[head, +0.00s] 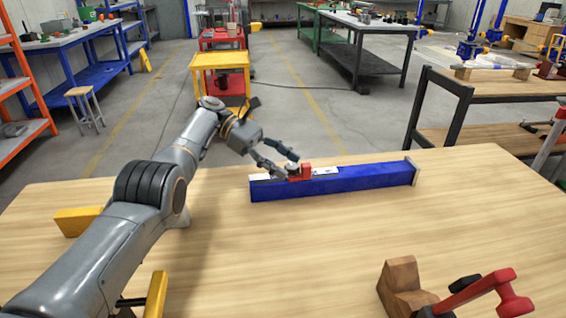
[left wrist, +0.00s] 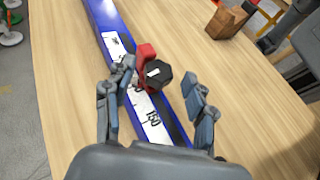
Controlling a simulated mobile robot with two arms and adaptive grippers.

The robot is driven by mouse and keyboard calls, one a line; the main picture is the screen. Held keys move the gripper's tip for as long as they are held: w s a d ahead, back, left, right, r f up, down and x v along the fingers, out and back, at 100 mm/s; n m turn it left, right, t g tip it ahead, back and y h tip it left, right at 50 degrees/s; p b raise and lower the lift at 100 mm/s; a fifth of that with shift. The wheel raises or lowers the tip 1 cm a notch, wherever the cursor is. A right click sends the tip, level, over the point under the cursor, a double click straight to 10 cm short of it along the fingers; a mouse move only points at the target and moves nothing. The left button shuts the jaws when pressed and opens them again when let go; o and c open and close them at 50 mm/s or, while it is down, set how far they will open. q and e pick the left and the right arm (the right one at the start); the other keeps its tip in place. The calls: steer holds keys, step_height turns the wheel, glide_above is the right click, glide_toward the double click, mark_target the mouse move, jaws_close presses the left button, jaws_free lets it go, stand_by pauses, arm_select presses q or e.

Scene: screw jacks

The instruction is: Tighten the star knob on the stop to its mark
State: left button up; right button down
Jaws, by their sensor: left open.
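The blue rail (head: 355,182) lies on the wooden table, with a white numbered scale (left wrist: 152,124) along its top. The red stop (head: 306,170) sits on the rail; it also shows in the left wrist view (left wrist: 146,54). Its black star knob (left wrist: 158,77) bears a small white line and faces my left wrist camera. In the head view the knob is small and partly hidden by the fingers. My left gripper (head: 284,163) is open, with its fingers to either side of the knob; I cannot tell whether either touches it. My right gripper is not in view.
A wooden block (head: 402,283) and a red-handled clamp (head: 485,290) stand at the table's front right. Yellow pieces (head: 78,221) lie at the left. The table between rail and clamp is clear. A dark-framed bench (head: 455,110) stands beyond the table at the right.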

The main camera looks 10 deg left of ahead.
arm_select(q)
step_height(320, 180, up, 10)
stand_by(0.4)
steer(key=shift+f, duration=0.1)
